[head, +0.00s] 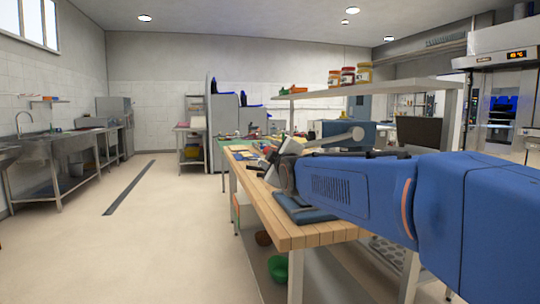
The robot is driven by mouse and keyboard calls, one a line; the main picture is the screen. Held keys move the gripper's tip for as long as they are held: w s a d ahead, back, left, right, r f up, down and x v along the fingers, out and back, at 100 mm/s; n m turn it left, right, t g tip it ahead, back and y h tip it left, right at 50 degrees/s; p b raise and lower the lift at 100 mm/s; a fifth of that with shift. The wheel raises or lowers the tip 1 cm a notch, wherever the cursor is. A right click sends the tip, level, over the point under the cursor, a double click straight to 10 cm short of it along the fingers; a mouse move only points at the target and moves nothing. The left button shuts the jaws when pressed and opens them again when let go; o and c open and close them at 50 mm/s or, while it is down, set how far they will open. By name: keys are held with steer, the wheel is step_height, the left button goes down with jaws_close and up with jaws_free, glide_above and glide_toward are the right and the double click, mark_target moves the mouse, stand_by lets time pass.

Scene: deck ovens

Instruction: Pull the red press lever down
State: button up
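My blue arm reaches in from the right of the head view and hides part of the wooden-topped bench (318,234). My gripper (264,164) is at the arm's far left end, above the bench; it is small and partly hidden, so its opening and any contact are unclear. A pale grey bar with a round end (357,133) slants up to the right just behind the arm. A dark blue flat base (303,209) lies on the bench under the arm. I cannot make out a red press lever; the arm may hide it.
A shelf with several jars (348,76) stands above the bench. A green bowl (278,268) sits on the shelf below. Sinks (65,145) line the left wall. An oven (505,60) is at the upper right. The floor left of the bench is clear.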

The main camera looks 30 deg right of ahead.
steer(key=v, duration=1.6)
steer(key=shift+s, duration=0.15)
stand_by(0.4)
steer(key=s+a+f+m+g+y, duration=0.1)
steer(key=s+a+f+m+g, duration=0.2)
steer(key=f, duration=0.8)
steer(key=s+a+f+m+g+y, duration=0.2)
steer(key=s+f, duration=0.5)
steer(key=f, duration=0.4)
steer(key=s+a+f+m+g+y, duration=0.2)
steer(key=s+a+f+g, duration=0.3)
steer(key=f, duration=0.6)
steer(key=a+m+g, duration=0.1)
steer(key=g, duration=0.1)
steer(key=shift+f+m+g, duration=0.3)
steer(key=shift+m, duration=0.1)
